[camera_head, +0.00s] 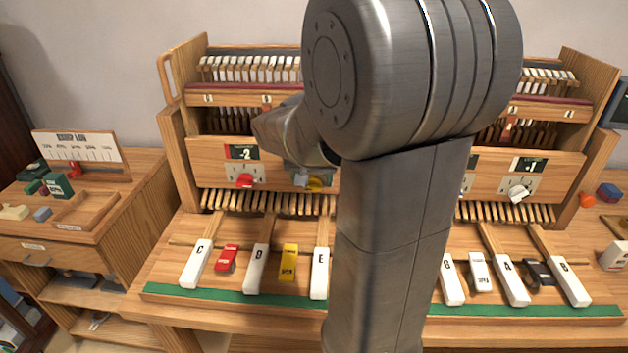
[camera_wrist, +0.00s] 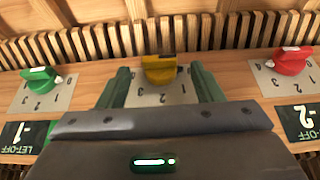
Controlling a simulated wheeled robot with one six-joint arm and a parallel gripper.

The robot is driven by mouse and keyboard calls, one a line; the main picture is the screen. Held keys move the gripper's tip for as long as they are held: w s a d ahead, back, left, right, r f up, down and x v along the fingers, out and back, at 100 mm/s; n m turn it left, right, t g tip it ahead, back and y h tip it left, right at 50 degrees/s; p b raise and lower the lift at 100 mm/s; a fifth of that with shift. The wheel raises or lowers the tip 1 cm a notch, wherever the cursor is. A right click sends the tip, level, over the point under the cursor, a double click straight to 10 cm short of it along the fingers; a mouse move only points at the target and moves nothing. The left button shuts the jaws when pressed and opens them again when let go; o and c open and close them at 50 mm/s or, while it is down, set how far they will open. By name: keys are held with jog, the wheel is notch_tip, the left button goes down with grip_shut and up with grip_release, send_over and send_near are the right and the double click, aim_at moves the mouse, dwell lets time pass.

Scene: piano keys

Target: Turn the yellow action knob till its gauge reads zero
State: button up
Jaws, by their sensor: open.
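The yellow knob (camera_wrist: 159,69) sits on its pale numbered plate in the wrist view, with the numbers 1 and 2 readable below it. My gripper (camera_wrist: 159,77) is open, with one green finger on each side of the knob. Gaps show between the fingers and the knob, and nothing is held. Its gauge is hidden behind my gripper body. In the head view the yellow knob (camera_head: 315,184) shows as a small piece beside my gripper, mostly covered by my arm.
A red knob (camera_wrist: 291,61) with a gauge reading -2 (camera_wrist: 303,120) is to the right in the wrist view. A green knob (camera_wrist: 40,79) with a gauge reading -1 (camera_wrist: 22,134) is to the left. Keys (camera_head: 256,270) lie in front.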

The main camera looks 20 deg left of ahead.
jog(key=shift+x, duration=0.8)
jog(key=c, duration=1)
